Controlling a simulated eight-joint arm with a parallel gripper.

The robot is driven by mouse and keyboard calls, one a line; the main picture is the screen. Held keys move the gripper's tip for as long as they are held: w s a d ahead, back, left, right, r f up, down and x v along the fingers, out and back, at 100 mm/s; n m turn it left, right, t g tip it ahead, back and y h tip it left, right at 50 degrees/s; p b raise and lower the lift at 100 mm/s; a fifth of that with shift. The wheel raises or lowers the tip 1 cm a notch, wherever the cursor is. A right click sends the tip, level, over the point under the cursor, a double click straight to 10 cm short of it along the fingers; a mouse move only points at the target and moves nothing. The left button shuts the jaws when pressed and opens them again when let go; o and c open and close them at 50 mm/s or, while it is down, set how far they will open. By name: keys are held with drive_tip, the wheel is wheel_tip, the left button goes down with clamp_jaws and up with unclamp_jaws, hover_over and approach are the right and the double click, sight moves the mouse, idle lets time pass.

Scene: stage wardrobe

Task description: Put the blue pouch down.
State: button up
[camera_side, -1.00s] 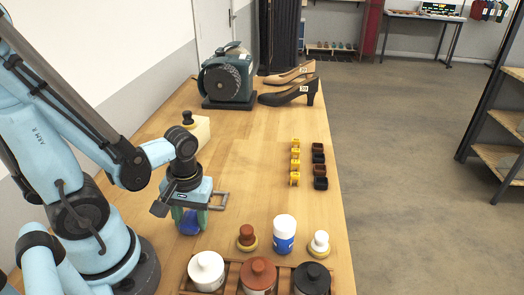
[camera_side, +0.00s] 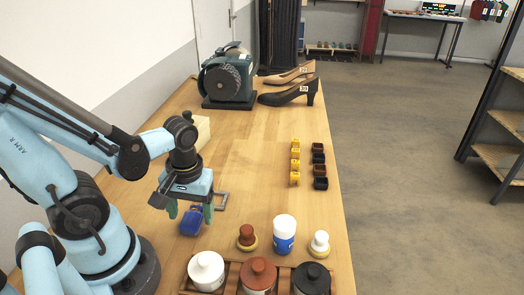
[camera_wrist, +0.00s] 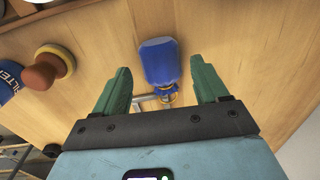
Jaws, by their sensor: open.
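The blue pouch (camera_side: 191,222) appears to lie on the wooden bench, just below my gripper. In the wrist view the pouch (camera_wrist: 159,62) lies flat on the wood, with a yellow tie at its neck. My gripper (camera_side: 190,211) points down over it with its green fingers spread. In the wrist view my gripper (camera_wrist: 160,70) has one finger on each side of the pouch, with a clear gap on both sides. Nothing is held.
A grey metal frame (camera_side: 221,201) is beside the gripper. The bench middle is clear.

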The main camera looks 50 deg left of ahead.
sight(195, 218)
drive_tip(key=shift+r, duration=4.95)
drive_tip(key=w+d+m+t, duration=0.2)
drive_tip(key=w+m+t, duration=0.2)
drive_tip(key=w, duration=0.3)
drive_tip(key=shift+w+m+t, duration=0.15)
drive_tip(key=shift+m+t, duration=0.25)
drive_tip(key=shift+m, duration=0.4)
drive_tip(key=o, duration=0.3)
drive_tip(key=w+m+t, duration=0.1)
drive_tip(key=w+r+m+t, duration=0.1)
drive_tip(key=w+d+m+t, duration=0.1)
drive_tip(key=shift+w+d+r+h, duration=0.1)
drive_tip(key=shift+w+r+h, duration=0.2)
drive_tip(key=shift+w, duration=0.1)
